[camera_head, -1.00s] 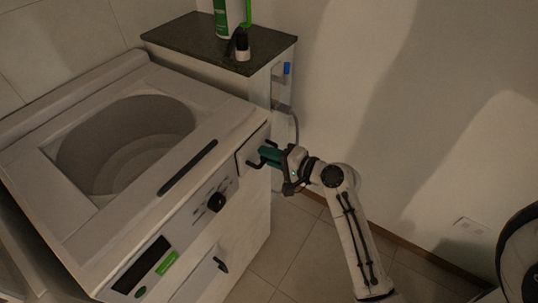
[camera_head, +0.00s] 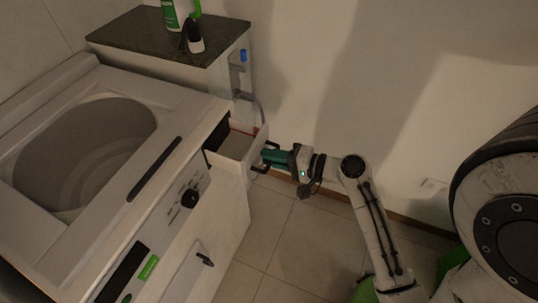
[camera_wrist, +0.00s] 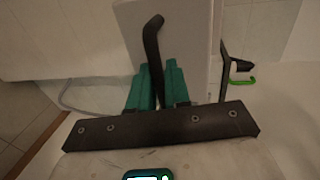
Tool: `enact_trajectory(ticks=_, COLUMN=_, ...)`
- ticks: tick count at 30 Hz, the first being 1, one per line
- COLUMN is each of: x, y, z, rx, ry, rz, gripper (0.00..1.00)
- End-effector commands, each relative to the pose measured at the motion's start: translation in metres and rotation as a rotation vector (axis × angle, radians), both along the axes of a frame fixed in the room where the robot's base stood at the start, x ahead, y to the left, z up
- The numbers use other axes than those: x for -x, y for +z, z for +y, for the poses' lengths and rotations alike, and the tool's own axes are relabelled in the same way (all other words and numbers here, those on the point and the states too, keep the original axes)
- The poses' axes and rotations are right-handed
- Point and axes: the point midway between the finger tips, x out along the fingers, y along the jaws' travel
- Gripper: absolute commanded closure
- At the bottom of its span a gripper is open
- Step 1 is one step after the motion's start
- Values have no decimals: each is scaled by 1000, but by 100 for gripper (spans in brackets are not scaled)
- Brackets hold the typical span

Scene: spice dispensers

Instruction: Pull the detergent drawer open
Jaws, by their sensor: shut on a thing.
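The detergent drawer (camera_head: 237,144) stands out from the washing machine's front panel at its right end, and its inside shows from above. My gripper (camera_head: 268,157) is at the drawer's front, with its teal fingers at the black handle. In the wrist view the fingers (camera_wrist: 158,88) are shut on the black handle (camera_wrist: 153,45), which stands between them. The pale drawer front (camera_wrist: 185,40) shows behind the handle. The contact at the fingertips is partly hidden in the head view.
The washing machine (camera_head: 60,210) fills the left, with a round dial (camera_head: 190,198) and a lower door handle (camera_head: 205,259). A dark-topped cabinet (camera_head: 140,38) behind it holds a green-and-white bottle (camera_head: 172,14) and a dark-and-white bottle (camera_head: 194,38). Tiled floor (camera_head: 290,240) in front is clear.

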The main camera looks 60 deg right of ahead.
Motion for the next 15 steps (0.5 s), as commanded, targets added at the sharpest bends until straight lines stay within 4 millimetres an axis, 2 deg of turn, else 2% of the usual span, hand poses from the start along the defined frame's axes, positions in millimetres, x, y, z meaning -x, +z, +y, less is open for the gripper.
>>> enact_trajectory(ticks=1, x=0, y=-1, z=0, rx=-1, ry=0, rz=2, gripper=81)
enact_trajectory(ticks=5, x=0, y=-1, z=0, rx=-1, ry=0, rz=1, gripper=70)
enact_trajectory(ticks=11, x=0, y=0, z=0, rx=-1, ry=0, rz=1, gripper=70)
enact_trajectory(ticks=15, x=8, y=0, z=-1, rx=-1, ry=-2, rz=2, gripper=70)
